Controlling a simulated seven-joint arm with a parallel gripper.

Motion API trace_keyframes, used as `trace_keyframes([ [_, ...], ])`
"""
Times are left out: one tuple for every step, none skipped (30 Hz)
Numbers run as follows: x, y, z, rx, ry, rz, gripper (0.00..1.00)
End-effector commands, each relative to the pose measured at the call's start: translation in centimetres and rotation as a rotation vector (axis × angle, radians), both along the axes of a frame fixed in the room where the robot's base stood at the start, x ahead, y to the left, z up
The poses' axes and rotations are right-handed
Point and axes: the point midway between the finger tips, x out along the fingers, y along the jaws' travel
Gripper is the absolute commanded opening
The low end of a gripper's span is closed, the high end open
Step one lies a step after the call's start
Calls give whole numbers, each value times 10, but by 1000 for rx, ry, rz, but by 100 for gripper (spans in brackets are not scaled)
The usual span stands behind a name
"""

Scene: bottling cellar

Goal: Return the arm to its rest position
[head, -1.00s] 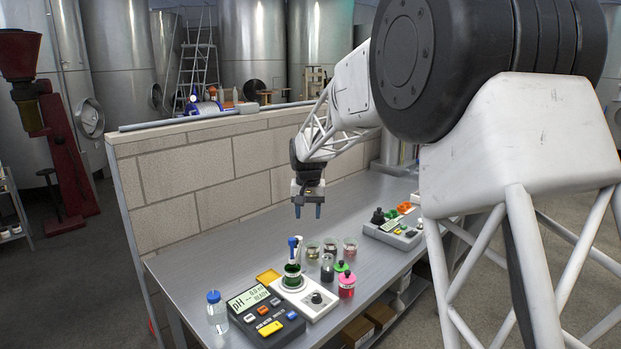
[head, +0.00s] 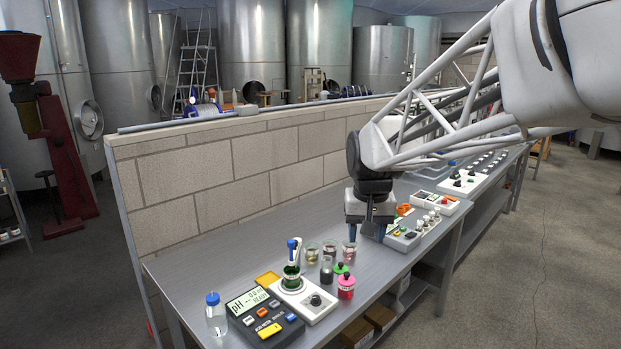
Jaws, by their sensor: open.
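My gripper (head: 369,232) hangs pointing down above the bench (head: 205,258), just behind and right of the small glass beakers. Its blue fingertips are open and I see nothing between them. The wrist and white lattice arm reach in from the upper right. Part of the bench and the wall behind the gripper is hidden by the arm.
On the front of the bench stand a pH meter (head: 265,318), a blue-capped bottle (head: 216,315), a stirrer plate (head: 318,303), a pink bottle (head: 346,287) and several beakers (head: 330,250). A grey instrument (head: 404,236) is close right of the gripper. A block wall (head: 230,172) runs behind.

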Motion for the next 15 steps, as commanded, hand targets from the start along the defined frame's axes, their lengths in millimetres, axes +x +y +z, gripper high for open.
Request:
trace_keyframes([
  [-15,-5,1,0,-6,-1,48],
  [-23,-8,2,0,-10,-1,48],
  [-33,-12,2,-1,-13,-1,48],
  [-41,-14,2,-1,-16,-1,48],
  [-49,-17,1,-1,-19,-1,48],
  [-60,-20,1,-2,-23,-2,48],
  [-68,-23,0,-2,-26,-3,48],
  [-76,-25,0,-2,-28,-3,48],
  [-87,-28,-1,-3,-33,-3,48],
  [-95,-31,-2,-3,-36,-3,48],
  [-102,-33,-3,-4,-39,-2,48],
  [-113,-36,-4,-5,-43,-2,48],
  [-121,-38,-6,-6,-46,-2,48],
  [-129,-40,-7,-6,-49,-2,48],
  [-139,-43,-10,-7,-53,-3,48],
])
